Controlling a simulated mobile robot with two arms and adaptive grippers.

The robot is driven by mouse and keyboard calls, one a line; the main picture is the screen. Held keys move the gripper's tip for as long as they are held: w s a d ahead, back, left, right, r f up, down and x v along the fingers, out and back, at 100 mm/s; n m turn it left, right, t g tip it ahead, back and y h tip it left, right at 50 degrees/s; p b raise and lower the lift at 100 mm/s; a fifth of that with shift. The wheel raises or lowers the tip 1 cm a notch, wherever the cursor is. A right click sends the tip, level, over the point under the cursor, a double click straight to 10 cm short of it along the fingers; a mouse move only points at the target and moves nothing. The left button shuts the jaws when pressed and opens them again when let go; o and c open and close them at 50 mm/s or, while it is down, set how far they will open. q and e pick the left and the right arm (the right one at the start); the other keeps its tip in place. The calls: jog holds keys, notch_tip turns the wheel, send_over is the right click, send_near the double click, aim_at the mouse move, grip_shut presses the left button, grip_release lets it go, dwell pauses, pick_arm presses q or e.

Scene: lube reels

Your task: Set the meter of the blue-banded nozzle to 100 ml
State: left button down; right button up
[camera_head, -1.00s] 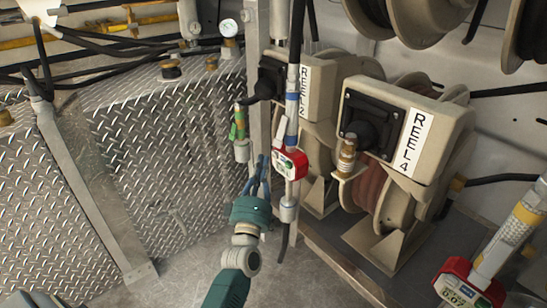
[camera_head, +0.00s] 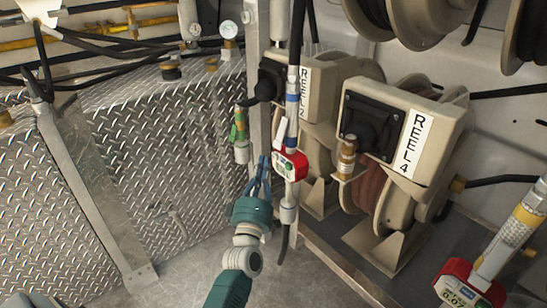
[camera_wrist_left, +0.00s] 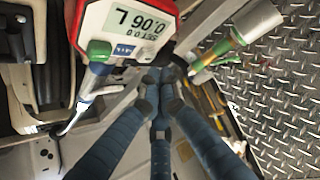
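The blue-banded nozzle (camera_head: 292,100) hangs upright in front of the reels in the head view. Its red-cased meter (camera_head: 290,164) is at its lower part. Contact cannot be told. My right gripper is not in view.
A green-banded nozzle (camera_head: 240,130) hangs left of the blue-banded one. A yellow-banded nozzle (camera_head: 515,228) with its own red meter (camera_head: 465,287) is at lower right. Reel 4 (camera_head: 405,140) stands to the right. Diamond-plate boxes (camera_head: 165,150) fill the left; the floor between is clear.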

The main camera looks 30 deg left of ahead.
pick_arm(q)
jog(key=shift+w, duration=0.15)
dwell(0.4)
jog(key=shift+w+d, duration=0.15)
jog(key=shift+w, duration=0.1)
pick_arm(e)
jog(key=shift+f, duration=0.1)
pick_arm(q)
jog(key=shift+w, duration=0.15)
dwell(0.4)
